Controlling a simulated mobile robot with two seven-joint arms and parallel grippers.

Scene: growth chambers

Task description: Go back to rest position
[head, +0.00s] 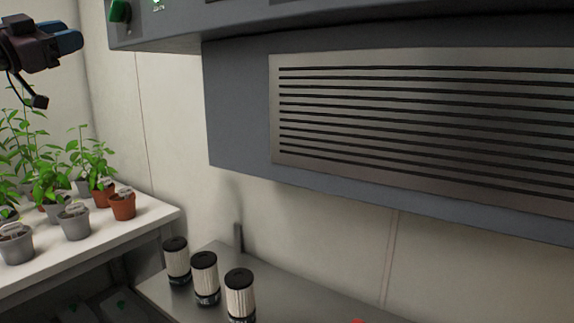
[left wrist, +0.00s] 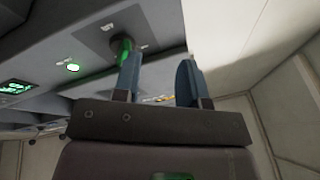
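My left gripper (head: 70,41) is raised at the top left of the head view, with its blue fingers pointing right towards the grey overhead unit. In the left wrist view its two blue fingers (left wrist: 156,80) stand apart with nothing held between them. A green knob (left wrist: 121,48) on the unit's panel shows behind one finger. The same knob (head: 119,11) is to the right of the gripper in the head view, with a visual gap between them. My right gripper is in neither view.
The grey unit with a slatted grille (head: 420,130) fills the upper right. Below, three black-capped filter cartridges (head: 205,278) stand on a metal bench (head: 285,285). Potted plants stand on a white table (head: 125,232) at left. A small red thing at the bottom edge is unclear.

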